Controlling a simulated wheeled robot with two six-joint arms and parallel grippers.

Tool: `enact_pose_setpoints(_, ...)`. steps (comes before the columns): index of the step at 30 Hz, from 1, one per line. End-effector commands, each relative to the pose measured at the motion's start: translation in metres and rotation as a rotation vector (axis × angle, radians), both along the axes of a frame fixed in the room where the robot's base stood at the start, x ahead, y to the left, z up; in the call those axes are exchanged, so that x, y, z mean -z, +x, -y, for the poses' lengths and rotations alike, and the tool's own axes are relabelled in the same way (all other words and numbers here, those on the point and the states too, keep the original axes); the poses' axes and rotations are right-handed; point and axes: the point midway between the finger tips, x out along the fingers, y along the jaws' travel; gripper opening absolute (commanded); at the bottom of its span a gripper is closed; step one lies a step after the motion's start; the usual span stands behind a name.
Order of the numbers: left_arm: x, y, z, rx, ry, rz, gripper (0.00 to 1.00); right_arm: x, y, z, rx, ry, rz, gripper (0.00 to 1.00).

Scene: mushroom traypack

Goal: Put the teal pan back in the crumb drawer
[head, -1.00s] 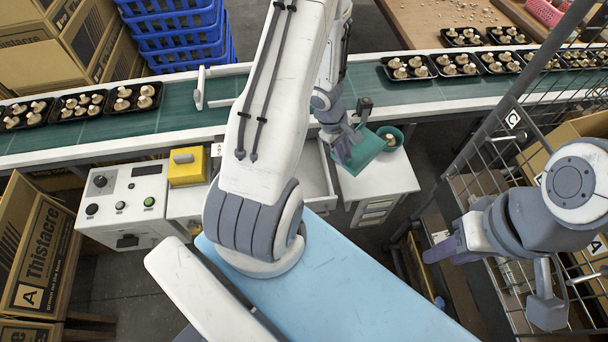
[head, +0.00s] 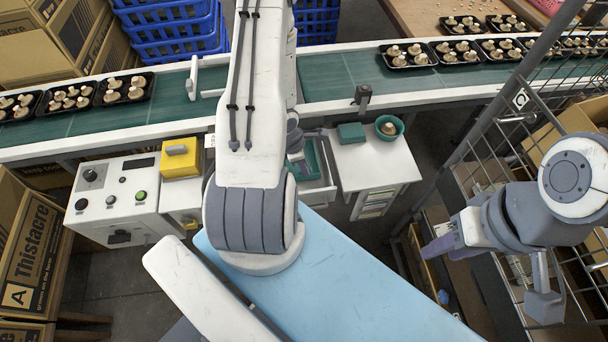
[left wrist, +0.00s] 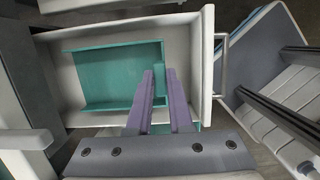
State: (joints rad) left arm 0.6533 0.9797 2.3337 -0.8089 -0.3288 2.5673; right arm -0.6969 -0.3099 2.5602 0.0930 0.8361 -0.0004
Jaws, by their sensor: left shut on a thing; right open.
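The teal pan (left wrist: 110,75) lies within the outline of the open white crumb drawer (left wrist: 208,60) in the left wrist view. In the head view the pan (head: 313,160) shows partly behind my left arm, over the drawer (head: 325,194). My left gripper (left wrist: 160,78) is shut on the pan's edge nearest the drawer front. Whether the pan touches the drawer floor I cannot tell. In the head view the left gripper (head: 297,158) is mostly hidden by my arm. My right gripper (head: 438,248) is open and empty at the right, far from the drawer.
A white cabinet (head: 375,165) beside the drawer carries a teal block (head: 351,133) and a teal bowl (head: 390,126) holding a mushroom. The green conveyor (head: 335,80) runs behind. A control box (head: 115,200) and yellow box (head: 181,158) stand left. A wire rack (head: 515,150) stands right.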

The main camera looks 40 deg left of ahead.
Motion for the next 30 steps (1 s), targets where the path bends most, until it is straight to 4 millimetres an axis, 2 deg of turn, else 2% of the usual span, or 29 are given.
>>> enact_pose_setpoints(9,0.037,0.000,0.000,-0.001,-0.001,-0.001,0.00,0.014,0.000,0.000,0.000,0.000,0.000,0.41)
enact_pose_setpoints(19,0.040,0.000,0.000,0.001,0.000,0.000,0.00,0.013,0.000,0.000,0.000,0.000,0.000,0.41)
enact_pose_setpoints(20,0.040,0.000,0.000,0.001,0.000,0.000,0.26,0.012,0.000,0.000,0.000,0.000,0.000,0.41)
enact_pose_setpoints(21,0.039,0.000,0.000,0.001,0.000,0.002,0.42,0.012,0.000,0.000,0.000,0.000,0.000,0.41)
enact_pose_setpoints(22,0.039,0.000,0.000,0.001,0.000,0.002,0.49,0.012,0.000,0.000,0.000,0.000,0.000,0.41)
enact_pose_setpoints(30,0.039,0.000,0.000,0.001,0.000,0.002,0.49,0.012,0.000,0.000,0.000,0.000,0.000,0.41)
